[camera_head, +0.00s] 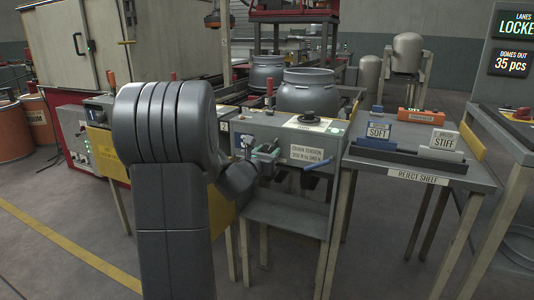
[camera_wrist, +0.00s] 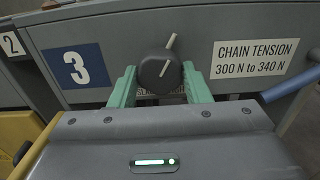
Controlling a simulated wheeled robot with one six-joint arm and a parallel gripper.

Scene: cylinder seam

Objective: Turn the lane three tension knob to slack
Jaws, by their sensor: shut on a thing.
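The lane three tension knob (camera_wrist: 160,72) is a round, dark knob with a white pointer line. In the wrist view the line leans up and slightly right. It sits on a grey panel (camera_wrist: 110,35), right of a blue plate marked 3 (camera_wrist: 77,66). My gripper (camera_wrist: 159,69) has its two green fingers on either side of the knob, shut on it. Lettering below the knob is mostly hidden, so I cannot read the marks. In the head view my gripper (camera_head: 263,156) is at the panel front, and I cannot make out the knob there.
A chain tension label (camera_wrist: 256,57) reads 300 N to 340 N. A plate marked 2 (camera_wrist: 11,43) is at the left. A blue bar (camera_wrist: 288,89) juts out at the right.

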